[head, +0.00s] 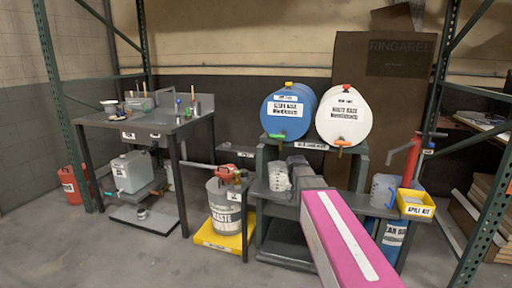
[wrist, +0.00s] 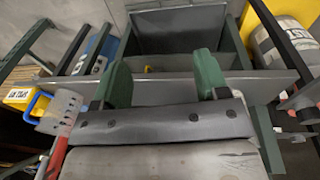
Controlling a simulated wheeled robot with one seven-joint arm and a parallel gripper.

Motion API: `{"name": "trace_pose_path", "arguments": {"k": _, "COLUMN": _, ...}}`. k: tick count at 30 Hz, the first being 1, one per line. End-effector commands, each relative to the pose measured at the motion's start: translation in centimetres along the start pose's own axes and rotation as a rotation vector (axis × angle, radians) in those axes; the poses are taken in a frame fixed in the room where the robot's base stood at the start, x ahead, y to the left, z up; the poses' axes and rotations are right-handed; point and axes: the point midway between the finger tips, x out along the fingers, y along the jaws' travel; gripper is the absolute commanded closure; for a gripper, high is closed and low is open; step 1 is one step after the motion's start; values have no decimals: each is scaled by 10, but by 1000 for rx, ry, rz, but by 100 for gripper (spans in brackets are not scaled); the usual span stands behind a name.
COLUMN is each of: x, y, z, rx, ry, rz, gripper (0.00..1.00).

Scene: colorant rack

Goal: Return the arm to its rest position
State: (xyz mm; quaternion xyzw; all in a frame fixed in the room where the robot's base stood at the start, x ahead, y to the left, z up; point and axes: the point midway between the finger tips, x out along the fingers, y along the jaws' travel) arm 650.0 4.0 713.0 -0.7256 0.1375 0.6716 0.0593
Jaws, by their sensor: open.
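My gripper (wrist: 163,72) shows in the wrist view with its two green fingers spread wide apart. I see nothing held between them. Behind them are grey rack surfaces (wrist: 180,45). In the head view my pink arm link (head: 345,235) reaches in from the bottom right toward the rack (head: 262,215). The arm's far end is over the rack's middle shelf, below the drums; the fingers cannot be made out there.
A blue drum (head: 287,110) and a white drum (head: 344,117) lie on the rack's top. A pitcher (head: 382,188) and yellow spill-kit bin (head: 416,204) are at right. A waste drum (head: 224,208) stands on a yellow tray (head: 209,238). A workbench (head: 150,125) is left; floor in front is clear.

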Motion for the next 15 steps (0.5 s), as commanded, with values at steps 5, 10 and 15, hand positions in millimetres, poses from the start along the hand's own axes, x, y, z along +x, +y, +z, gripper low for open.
{"name": "trace_pose_path", "arguments": {"k": 5, "x": 55, "y": 16, "z": 67, "rx": -100, "ry": -33, "rz": -35, "gripper": 32}}
{"name": "trace_pose_path", "arguments": {"k": 10, "x": 94, "y": 27, "z": 122, "rx": -189, "ry": -55, "rz": -71, "gripper": 32}}
{"name": "trace_pose_path", "arguments": {"k": 15, "x": 118, "y": 36, "z": 161, "rx": -250, "ry": -67, "rz": -99, "gripper": 32}}
